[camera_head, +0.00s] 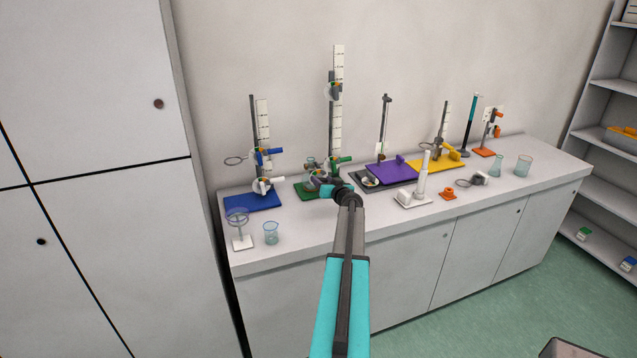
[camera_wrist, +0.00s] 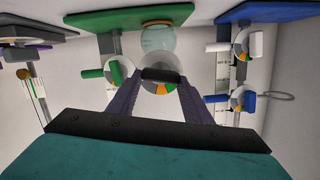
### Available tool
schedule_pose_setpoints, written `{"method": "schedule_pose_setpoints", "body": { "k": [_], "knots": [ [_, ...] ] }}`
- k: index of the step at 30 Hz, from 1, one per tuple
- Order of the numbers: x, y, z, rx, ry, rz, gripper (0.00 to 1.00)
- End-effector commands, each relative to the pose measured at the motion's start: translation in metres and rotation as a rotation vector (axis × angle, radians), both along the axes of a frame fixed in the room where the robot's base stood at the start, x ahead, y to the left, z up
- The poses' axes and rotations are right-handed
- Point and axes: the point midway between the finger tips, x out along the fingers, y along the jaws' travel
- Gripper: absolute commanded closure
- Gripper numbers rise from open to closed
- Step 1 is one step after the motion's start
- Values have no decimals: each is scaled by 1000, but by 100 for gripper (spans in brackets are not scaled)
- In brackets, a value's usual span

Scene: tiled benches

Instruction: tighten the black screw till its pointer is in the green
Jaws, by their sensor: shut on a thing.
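The black screw (camera_wrist: 161,75) shows in the middle of the wrist view, in front of a round dial (camera_wrist: 158,87) with orange and green sectors. My gripper (camera_wrist: 161,78) has its two fingers on either side of the screw's black bar and is shut on it. I cannot make out the dial's pointer; the screw and fingers cover part of the dial. In the head view my gripper (camera_head: 322,181) is at the stand with the green base (camera_head: 304,191), and my wrist hides the screw there.
A green knob (camera_wrist: 92,73) with its own dial is close to the left of my fingers in the wrist view. A round glass vessel (camera_wrist: 160,40) is just beyond the screw. The stand with the blue base (camera_head: 250,202) is to the left, a purple board (camera_head: 390,173) to the right.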

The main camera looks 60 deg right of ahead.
Motion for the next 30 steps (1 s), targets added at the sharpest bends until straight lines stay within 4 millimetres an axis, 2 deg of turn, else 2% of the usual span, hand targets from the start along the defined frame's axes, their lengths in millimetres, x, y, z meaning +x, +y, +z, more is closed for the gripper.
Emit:
{"method": "schedule_pose_setpoints", "body": {
  "k": [15,30],
  "knots": [
    [0,0,-3,167,-122,5,82],
    [-1,-1,-4,233,-169,5,82]
  ]
}}
